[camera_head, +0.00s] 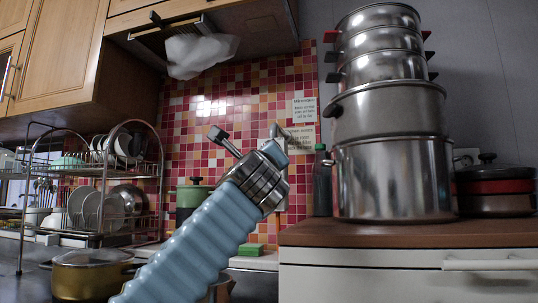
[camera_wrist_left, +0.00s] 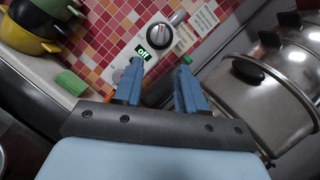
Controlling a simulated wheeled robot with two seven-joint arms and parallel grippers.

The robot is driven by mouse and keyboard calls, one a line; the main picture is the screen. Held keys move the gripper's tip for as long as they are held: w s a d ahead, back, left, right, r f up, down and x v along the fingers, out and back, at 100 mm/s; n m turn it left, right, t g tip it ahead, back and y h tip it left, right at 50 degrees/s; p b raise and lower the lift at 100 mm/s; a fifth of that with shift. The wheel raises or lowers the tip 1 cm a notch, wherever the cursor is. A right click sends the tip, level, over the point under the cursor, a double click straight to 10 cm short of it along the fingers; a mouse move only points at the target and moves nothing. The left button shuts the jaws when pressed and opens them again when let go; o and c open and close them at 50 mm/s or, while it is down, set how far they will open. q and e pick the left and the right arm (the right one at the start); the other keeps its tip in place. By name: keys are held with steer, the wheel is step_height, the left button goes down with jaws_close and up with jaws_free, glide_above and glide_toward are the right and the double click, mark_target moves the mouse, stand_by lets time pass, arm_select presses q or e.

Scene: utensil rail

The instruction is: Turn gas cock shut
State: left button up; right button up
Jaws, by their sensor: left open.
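The gas cock (camera_wrist_left: 160,36) shows in the left wrist view as a round dark-and-grey knob with a grey lever toward the upper right. It sits on a white plate on the tiled wall, with a green lit "Off" label (camera_wrist_left: 142,54) at its lower left. My left gripper (camera_wrist_left: 160,66) is open, its two blue fingers apart and empty, with the knob beyond the fingertips. In the head view my left gripper (camera_head: 276,152) is in front of the wall and hides most of the cock. I cannot tell the exact gap. My right gripper is in neither view.
Stacked steel pots (camera_head: 390,150) stand on the counter right of my arm, with a dark bottle (camera_head: 322,182) beside them. A dish rack (camera_head: 95,185) stands left. A green pot (camera_head: 192,195) and green sponge (camera_head: 250,249) lie near the wall. A range hood (camera_head: 205,45) hangs above.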

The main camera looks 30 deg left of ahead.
arm_select(q)
steer(key=p+x, duration=1)
steer(key=x, duration=0.3)
steer(key=shift+w+r, duration=0.15)
steer(key=shift+w, duration=0.05)
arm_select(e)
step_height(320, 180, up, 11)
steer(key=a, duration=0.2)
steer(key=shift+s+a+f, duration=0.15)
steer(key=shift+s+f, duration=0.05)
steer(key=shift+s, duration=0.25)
arm_select(q)
steer(key=shift+a, duration=0.1)
jaws_close()
